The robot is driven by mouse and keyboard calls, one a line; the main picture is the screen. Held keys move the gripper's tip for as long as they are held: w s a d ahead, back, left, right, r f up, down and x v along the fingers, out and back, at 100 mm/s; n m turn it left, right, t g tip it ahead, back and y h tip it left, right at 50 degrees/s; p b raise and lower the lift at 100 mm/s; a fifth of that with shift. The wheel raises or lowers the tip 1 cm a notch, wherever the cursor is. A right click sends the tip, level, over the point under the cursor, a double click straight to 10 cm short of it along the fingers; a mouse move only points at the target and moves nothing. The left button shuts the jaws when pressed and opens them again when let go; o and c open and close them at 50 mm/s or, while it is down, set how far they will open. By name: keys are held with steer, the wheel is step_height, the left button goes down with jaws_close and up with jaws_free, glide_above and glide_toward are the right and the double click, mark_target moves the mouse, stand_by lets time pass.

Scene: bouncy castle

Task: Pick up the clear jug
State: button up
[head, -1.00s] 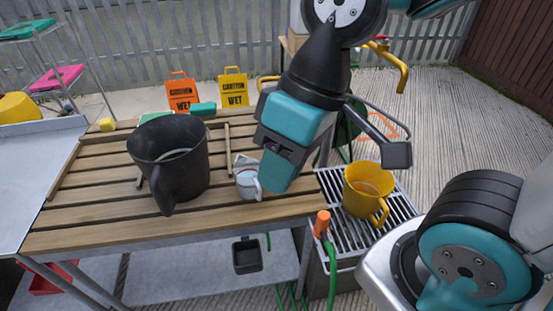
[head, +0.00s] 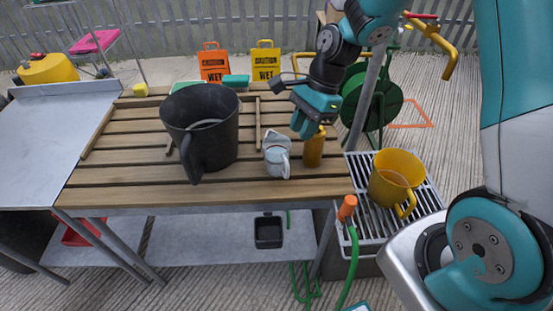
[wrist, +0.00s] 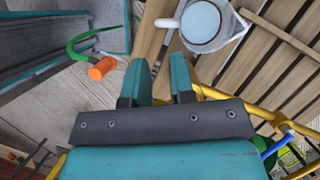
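The small clear jug (head: 277,157) stands upright near the front right of the slatted wooden table (head: 110,187), its handle toward the front right. The wrist view shows the jug (wrist: 203,22) from above, ahead and to the right of the fingertips, with pale contents inside its rim. My gripper (head: 308,131) is above the table, behind and to the right of the jug, apart from it. In the wrist view my gripper (wrist: 160,65) has its two teal fingers spread with nothing between them.
A mustard cylinder (head: 314,150) stands close right of the jug, just below my gripper. A large black jug (head: 205,130) stands to the left. A yellow jug (head: 394,178) sits on the metal grate (head: 365,225) at right. An orange-ended green hose (head: 347,208) rises by the table edge.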

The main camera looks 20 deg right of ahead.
mark_target(288, 167)
steer(key=shift+x, duration=5.7)
steer(key=shift+s+d, duration=0.15)
steer(key=shift+d, duration=0.05)
steer(key=shift+c, duration=0.5)
jaws_close()
